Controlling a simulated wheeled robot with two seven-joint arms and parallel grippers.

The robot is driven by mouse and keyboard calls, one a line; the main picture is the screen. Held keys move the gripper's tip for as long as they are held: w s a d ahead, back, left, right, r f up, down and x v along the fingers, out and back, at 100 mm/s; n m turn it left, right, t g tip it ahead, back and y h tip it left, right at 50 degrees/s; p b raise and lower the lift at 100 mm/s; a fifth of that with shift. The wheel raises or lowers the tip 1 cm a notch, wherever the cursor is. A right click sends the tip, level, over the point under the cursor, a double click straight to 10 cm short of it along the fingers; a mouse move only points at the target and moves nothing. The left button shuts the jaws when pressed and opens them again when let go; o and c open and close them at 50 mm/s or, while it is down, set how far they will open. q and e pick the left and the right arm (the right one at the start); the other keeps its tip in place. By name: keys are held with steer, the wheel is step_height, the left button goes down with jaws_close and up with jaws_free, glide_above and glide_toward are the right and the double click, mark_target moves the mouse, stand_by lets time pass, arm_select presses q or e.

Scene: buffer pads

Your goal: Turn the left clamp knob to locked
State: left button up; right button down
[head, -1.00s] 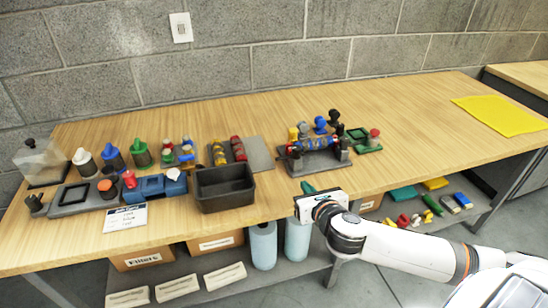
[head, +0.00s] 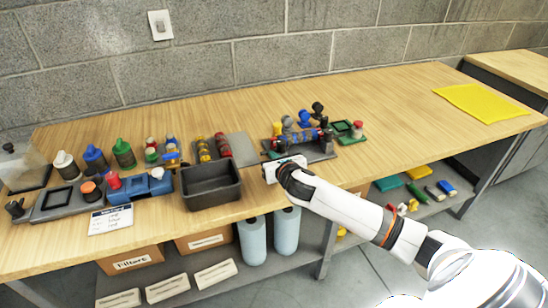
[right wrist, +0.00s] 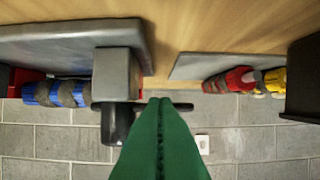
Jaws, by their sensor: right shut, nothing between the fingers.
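The clamp fixture (head: 318,156) stands near the middle of the table, a grey base with end posts and a blue and red bar between them. In the right wrist view, which looks upside down, its left post (right wrist: 118,72) is a grey block, with a black knob (right wrist: 115,125) and a thin dark crossbar beside it. My right gripper (head: 273,155) is at the fixture's left end. Its green fingers (right wrist: 157,105) are shut and empty, with tips overlapping the crossbar in the picture; I cannot tell whether they touch. My left gripper is not in view.
A black bin (head: 212,184) stands left of my right gripper. Red and yellow rollers (head: 223,147) lie on a grey plate behind it. A green tray (head: 349,137) with a red-topped piece is right of the fixture. The table right of that is clear up to a yellow mat (head: 485,101).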

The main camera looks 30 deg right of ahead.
stand_by(0.4)
steer(key=shift+w+a+m+h+p, duration=0.1)
steer(key=shift+w+m+h+p, duration=0.05)
steer(key=shift+m+h+p, duration=0.2)
